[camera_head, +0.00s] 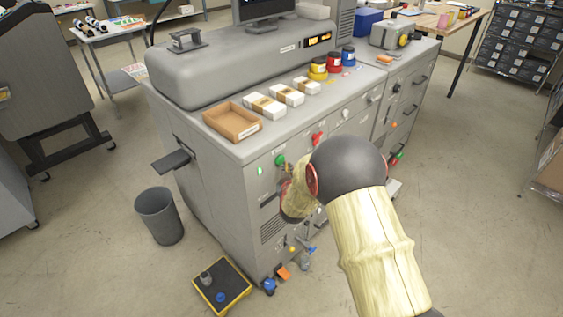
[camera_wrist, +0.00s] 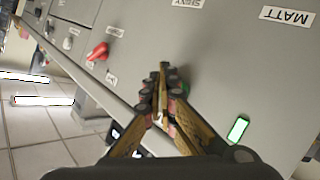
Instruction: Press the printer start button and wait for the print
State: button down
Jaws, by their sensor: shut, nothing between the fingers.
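The printer appears to be the large grey machine (camera_head: 205,75), its front panel facing me. A round green button (camera_head: 280,160) sits on the upper left of that panel. Beside it a small light (camera_head: 261,171) glows green; a lit green rectangle (camera_wrist: 238,129) also shows in the wrist view, right of my fingers. My gripper (camera_wrist: 162,68) is shut and empty, with its fingertips close in front of the grey panel. Whether they touch it I cannot tell. In the head view my arm hides most of the gripper.
A red knob (camera_head: 318,138) is right of the green button and also shows in the wrist view (camera_wrist: 98,52). A brown tray (camera_head: 232,124), white boxes and ink jars stand on top. A bin (camera_head: 159,216) and yellow-edged platform (camera_head: 221,286) are on the floor.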

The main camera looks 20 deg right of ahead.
jog(key=shift+s, duration=0.1)
jog(key=s, duration=0.1)
jog(key=s+d, duration=0.1)
jog(key=s, duration=0.2)
jog(key=shift+s+d, duration=0.3)
jog(key=shift+d, duration=0.1)
jog(key=shift+f, duration=0.1)
dwell(0.8)
